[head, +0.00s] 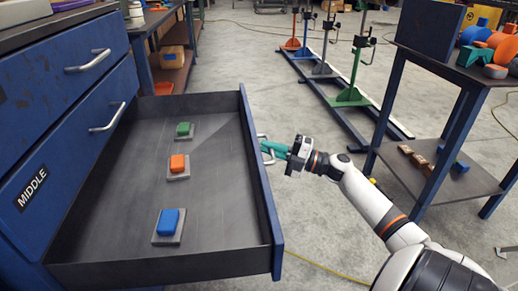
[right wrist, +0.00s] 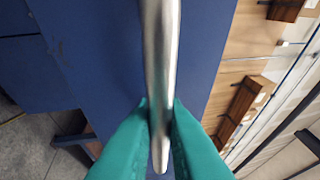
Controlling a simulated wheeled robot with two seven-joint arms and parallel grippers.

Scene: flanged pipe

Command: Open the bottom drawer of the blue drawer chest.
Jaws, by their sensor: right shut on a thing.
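The blue drawer chest (head: 60,75) stands at the left in the head view. A drawer below the one labelled MIDDLE (head: 32,187) is pulled far out, its dark interior (head: 130,165) showing. Its blue front (head: 262,185) faces right and has a metal bar handle (head: 262,136). My right gripper (head: 270,150) has teal fingers shut on this handle. In the right wrist view the fingers (right wrist: 160,120) pinch the silver handle bar (right wrist: 160,50) from both sides, with the blue drawer front behind. The two drawers above are shut. My left gripper is not in view.
In the open drawer lie a green block (head: 184,129), an orange block (head: 178,163) and a blue block (head: 168,222), each on a grey plate. A blue-framed shelf table (head: 425,175) stands at the right. Coloured stands (head: 352,92) are at the back. The grey floor between is mostly clear.

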